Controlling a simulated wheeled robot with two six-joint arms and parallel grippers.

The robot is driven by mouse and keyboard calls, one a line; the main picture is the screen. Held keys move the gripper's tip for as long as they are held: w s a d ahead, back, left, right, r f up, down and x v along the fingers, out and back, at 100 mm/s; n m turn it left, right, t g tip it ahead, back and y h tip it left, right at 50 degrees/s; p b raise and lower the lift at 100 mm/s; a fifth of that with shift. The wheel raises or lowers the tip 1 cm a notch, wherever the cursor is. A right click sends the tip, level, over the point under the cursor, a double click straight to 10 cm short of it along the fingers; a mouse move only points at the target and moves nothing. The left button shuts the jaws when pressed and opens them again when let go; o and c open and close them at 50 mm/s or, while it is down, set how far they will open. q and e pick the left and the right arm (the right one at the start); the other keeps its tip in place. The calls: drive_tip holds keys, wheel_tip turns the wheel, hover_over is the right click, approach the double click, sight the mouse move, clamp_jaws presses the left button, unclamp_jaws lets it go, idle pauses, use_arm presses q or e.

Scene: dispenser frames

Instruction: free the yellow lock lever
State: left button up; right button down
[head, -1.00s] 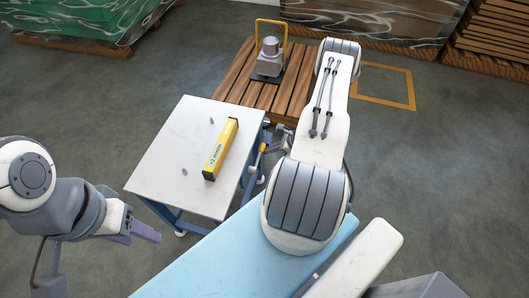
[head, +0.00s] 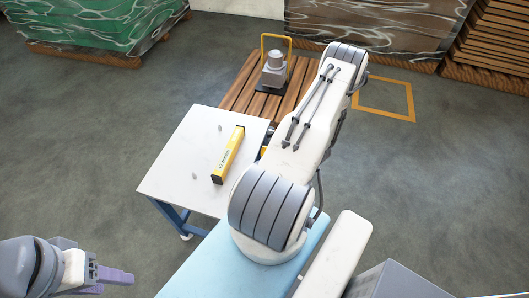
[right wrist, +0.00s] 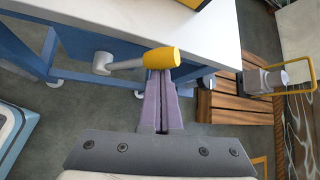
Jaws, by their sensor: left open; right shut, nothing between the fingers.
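The yellow lock lever shows in the right wrist view, with a yellow grip (right wrist: 162,58) on a grey shaft that runs left to a pivot by the table's blue frame. My right gripper (right wrist: 163,84) is shut and empty, its purple fingertips right at the yellow grip; I cannot tell whether they touch it. In the head view my right arm hides that gripper and most of the lever. My left gripper (head: 112,283) is open and empty at the lower left, well away from the table.
A yellow box-like bar (head: 228,155) lies on the white tabletop (head: 175,165). A wooden pallet (head: 240,97) behind it carries a grey device (head: 274,70) with a yellow hoop. Green-wrapped goods (head: 85,25) stand at the back left. Open floor lies left of the table.

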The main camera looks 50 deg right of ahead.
use_arm(q)
drive_tip(key=shift+r+p, duration=0.4)
drive_tip(key=shift+r, duration=0.1)
use_arm(e)
drive_tip(key=shift+s+a+r, duration=0.2)
drive_tip(key=shift+a+r, duration=0.15)
drive_tip(key=shift+a, duration=0.35)
drive_tip(key=shift+s+a+r, duration=0.2)
drive_tip(key=shift+a+r, duration=0.1)
drive_tip(key=shift+a, duration=0.35)
drive_tip(key=shift+s+a+r, duration=0.2)
drive_tip(key=shift+a+r, duration=0.15)
drive_tip(key=shift+a, duration=0.35)
drive_tip(key=shift+a, duration=0.3)
drive_tip(key=shift+d+f, duration=0.1)
drive_tip(key=s+d+b, duration=0.2)
drive_tip(key=d, duration=0.2)
use_arm(q)
drive_tip(key=shift+d+f, duration=0.2)
drive_tip(key=shift+f, duration=0.3)
drive_tip(key=shift+d+f, duration=0.15)
drive_tip(key=shift+f, duration=0.35)
use_arm(e)
drive_tip(key=s+a+r, duration=0.1)
drive_tip(key=s+a, duration=0.2)
drive_tip(key=s, duration=0.4)
drive_tip(key=shift+s+a+r, duration=0.15)
drive_tip(key=shift+s+a, duration=0.1)
drive_tip(key=shift+a, duration=0.1)
